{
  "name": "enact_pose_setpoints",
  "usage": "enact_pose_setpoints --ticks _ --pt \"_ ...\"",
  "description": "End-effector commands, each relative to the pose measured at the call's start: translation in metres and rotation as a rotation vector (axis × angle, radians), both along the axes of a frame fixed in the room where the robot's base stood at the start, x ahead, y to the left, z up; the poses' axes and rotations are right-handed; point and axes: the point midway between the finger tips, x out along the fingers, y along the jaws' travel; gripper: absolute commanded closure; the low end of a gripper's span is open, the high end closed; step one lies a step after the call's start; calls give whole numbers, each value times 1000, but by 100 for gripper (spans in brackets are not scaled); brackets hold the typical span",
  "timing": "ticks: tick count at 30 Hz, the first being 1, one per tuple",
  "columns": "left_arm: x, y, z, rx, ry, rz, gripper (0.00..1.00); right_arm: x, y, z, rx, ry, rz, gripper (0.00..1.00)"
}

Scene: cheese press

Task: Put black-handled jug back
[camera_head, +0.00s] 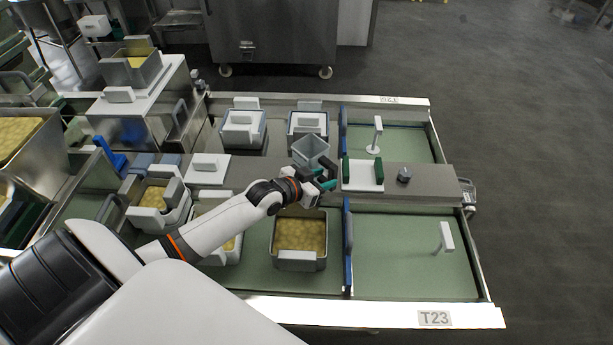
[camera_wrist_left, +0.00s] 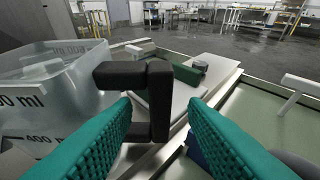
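The jug (camera_head: 310,150) is clear, with a black handle. It stands over the middle ledge of the table in the head view. In the left wrist view its clear wall with ml marks (camera_wrist_left: 50,95) fills the left side, and its black handle (camera_wrist_left: 158,100) is in the middle. My left gripper (camera_head: 328,181) is beside the jug. Its green fingers (camera_wrist_left: 160,110) are apart, one on each side of the handle, with gaps visible. The jug's base is partly hidden in the head view. My right gripper is not in view.
A white board with green handles (camera_head: 362,187) and a dark knob (camera_head: 404,175) are right of the gripper on the ledge (camera_head: 432,180). A mould with yellow curd (camera_head: 300,236) stands in front. Several other moulds are at left. The green bays at right are mostly clear.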

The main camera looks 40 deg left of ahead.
Motion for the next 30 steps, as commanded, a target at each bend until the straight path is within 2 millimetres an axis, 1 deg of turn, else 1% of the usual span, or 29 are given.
enact_pose_setpoints --ticks 1,6,9,12,17,30 --pt "-12 3 5 2 3 -2 61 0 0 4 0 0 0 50" --pt "-43 10 19 4 3 -1 61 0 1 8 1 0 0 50" --pt "-57 13 24 2 2 -1 61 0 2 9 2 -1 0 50" --pt "-65 15 28 1 2 0 61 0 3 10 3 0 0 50" --pt "-69 17 30 1 1 0 61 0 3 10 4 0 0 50" --pt "-69 16 30 1 1 0 61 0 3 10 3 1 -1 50"
